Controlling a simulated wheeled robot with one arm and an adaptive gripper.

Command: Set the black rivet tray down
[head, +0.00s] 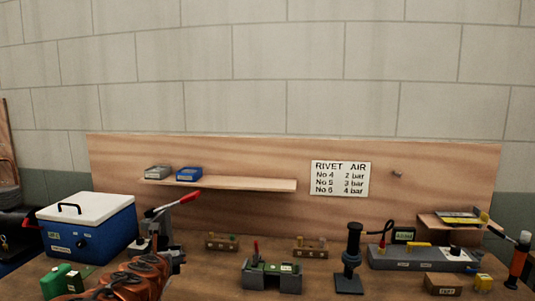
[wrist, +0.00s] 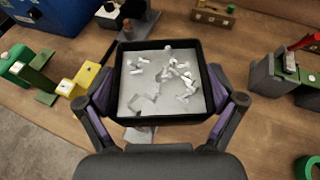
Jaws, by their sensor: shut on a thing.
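The black rivet tray (wrist: 162,121) is square, with a pale inside holding several small silvery rivets (wrist: 178,75). In the wrist view it sits level between the two fingers of my gripper (wrist: 161,92), which press on its left and right sides. The tray is over the wooden bench (wrist: 255,125); how high above it I cannot tell. A grey piece shows partly under its front edge. In the head view my orange arm reaches in at the bottom, and I cannot make out the tray there.
A blue cool box (head: 90,228) with a white lid stands at the left, near green blocks (head: 62,281). A grey fixture (head: 272,277), a black stand (head: 350,262) and a grey panel (head: 420,258) stand to the right. A shelf (head: 240,184) holds a grey and a blue bin.

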